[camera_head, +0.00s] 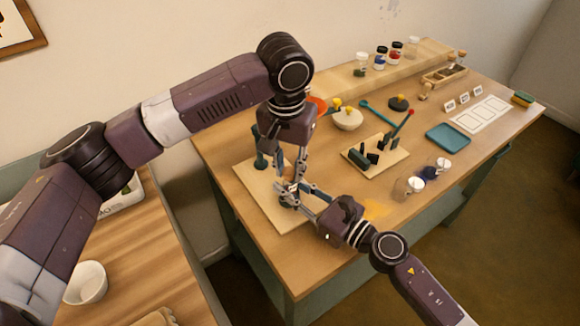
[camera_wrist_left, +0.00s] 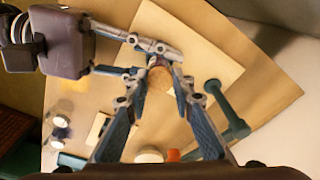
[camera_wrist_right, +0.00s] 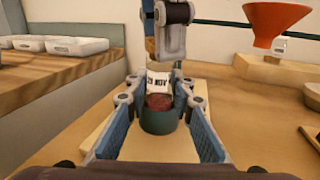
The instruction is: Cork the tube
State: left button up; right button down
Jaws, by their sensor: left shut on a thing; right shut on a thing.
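The tube (camera_wrist_right: 159,80) has a printed label and dark red contents, and stands upright in a green holder (camera_wrist_right: 158,122) in the right wrist view. My right gripper (camera_wrist_right: 160,98) is shut on the tube from the side; it also shows in the head view (camera_head: 296,189). My left gripper (camera_head: 290,178) reaches down from above, directly over the tube. It is shut on the tan cork (camera_wrist_left: 160,79), seen end-on between its fingertips. In the right wrist view the cork is at the tube's top. I cannot tell if it is inside the mouth.
A pale board (camera_head: 252,190) lies under both grippers. A green stand (camera_head: 262,152) is close beside the left gripper, with an orange funnel (camera_head: 317,104) behind. A tool rack (camera_head: 375,155), a blue tray (camera_head: 447,138) and several jars are further right. A white bowl (camera_head: 86,283) sits on the other table.

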pick_arm(q)
jog(key=shift+w+a+r, duration=0.1)
jog(key=shift+a+r, duration=0.05)
jog(key=shift+c, duration=0.2)
pick_arm(e)
jog(key=shift+a+r, duration=0.1)
pick_arm(q)
jog(key=shift+r, duration=0.1)
jog(key=shift+f, duration=0.3)
jog(key=shift+o, duration=0.2)
jog(key=shift+s+f, duration=0.2)
jog(key=shift+f, duration=0.3)
pick_arm(e)
jog(key=shift+s+a, duration=0.1)
pick_arm(q)
jog(key=o, duration=0.5)
jog(key=shift+d+r, duration=0.2)
jog(key=shift+d, duration=0.1)
dwell(0.5)
jog(key=shift+s+a+r, duration=0.15)
jog(key=shift+r, duration=1.85)
pick_arm(e)
jog(key=shift+d, duration=0.2)
pick_arm(q)
jog(key=c, duration=0.4)
